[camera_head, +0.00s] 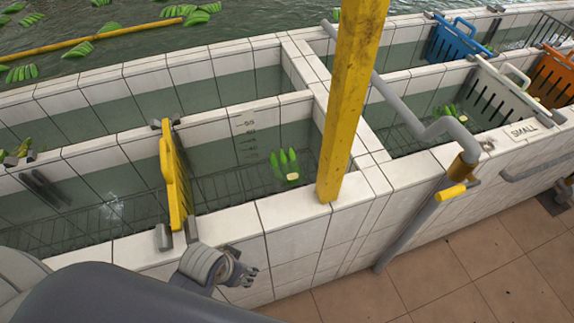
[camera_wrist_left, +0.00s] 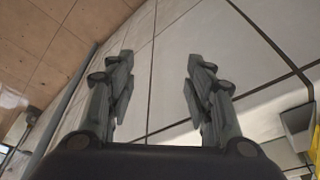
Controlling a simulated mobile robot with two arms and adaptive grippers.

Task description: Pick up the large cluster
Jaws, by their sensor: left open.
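A large cluster of green bananas (camera_head: 286,166) floats upright in the water of the near tiled tank, left of the yellow post. A smaller green cluster (camera_head: 447,112) is in the tank marked SMALL. My left gripper (camera_head: 251,275) is outside the tank, low beside the front wall and well short of the large cluster. In the left wrist view, my left gripper (camera_wrist_left: 160,60) is open and empty, with tiled wall between its fingers. No cluster shows in that view. My right gripper is not in view.
A yellow gate (camera_head: 174,175) stands in the near tank, left of the cluster. A yellow post (camera_head: 350,100) rises just right of it. A grey bent pipe (camera_head: 428,132) crosses the wall further right. The tiled rim (camera_head: 285,207) separates my arm from the water.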

